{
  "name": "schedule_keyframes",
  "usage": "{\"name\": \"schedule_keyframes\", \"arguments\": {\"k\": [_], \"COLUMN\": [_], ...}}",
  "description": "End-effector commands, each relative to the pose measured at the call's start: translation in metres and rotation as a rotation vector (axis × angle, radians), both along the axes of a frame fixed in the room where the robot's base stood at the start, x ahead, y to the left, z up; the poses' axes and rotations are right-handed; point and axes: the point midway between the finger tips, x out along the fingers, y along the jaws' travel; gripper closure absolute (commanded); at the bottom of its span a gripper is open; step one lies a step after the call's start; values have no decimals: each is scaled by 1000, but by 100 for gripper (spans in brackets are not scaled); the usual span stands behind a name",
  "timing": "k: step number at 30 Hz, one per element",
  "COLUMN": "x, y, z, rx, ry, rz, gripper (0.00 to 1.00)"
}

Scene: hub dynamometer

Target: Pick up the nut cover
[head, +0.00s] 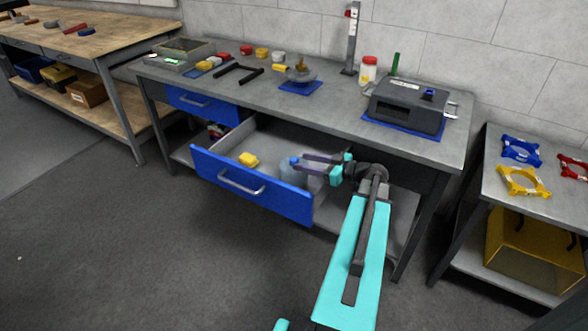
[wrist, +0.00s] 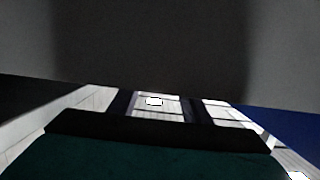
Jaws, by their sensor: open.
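My gripper (head: 306,163) reaches into the open blue drawer (head: 262,196) of the middle bench in the head view, its two dark fingers pointing left and spread apart. A small blue-topped, pale object (head: 293,162) is at or just beyond the fingertips; I cannot tell if it touches them. A small yellow piece (head: 248,159) lies further left in the drawer. I cannot tell for sure which of these, if any, is the nut cover. The wrist view is dark, with pale strips and a blue surface at the right (wrist: 285,125); no nut cover can be made out there.
The bench top (head: 330,108) overhangs the drawer's back. On it stand a grey machine (head: 407,103), a red-lidded jar (head: 368,70), a part on a blue mat (head: 298,87) and several small coloured parts. A side table (head: 545,198) with coloured brackets stands at the right.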

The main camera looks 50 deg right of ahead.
Motion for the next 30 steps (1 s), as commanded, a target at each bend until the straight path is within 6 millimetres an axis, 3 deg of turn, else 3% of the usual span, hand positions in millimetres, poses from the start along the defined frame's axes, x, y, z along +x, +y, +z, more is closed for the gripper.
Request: {"name": "schedule_keyframes", "arguments": {"k": [10,21,30], "x": [4,41,49], "y": [1,9,11], "z": [0,-6,-9], "rx": [0,1,0], "ry": [0,-1,0], "rz": [0,1,-3], "gripper": [56,56,56]}}
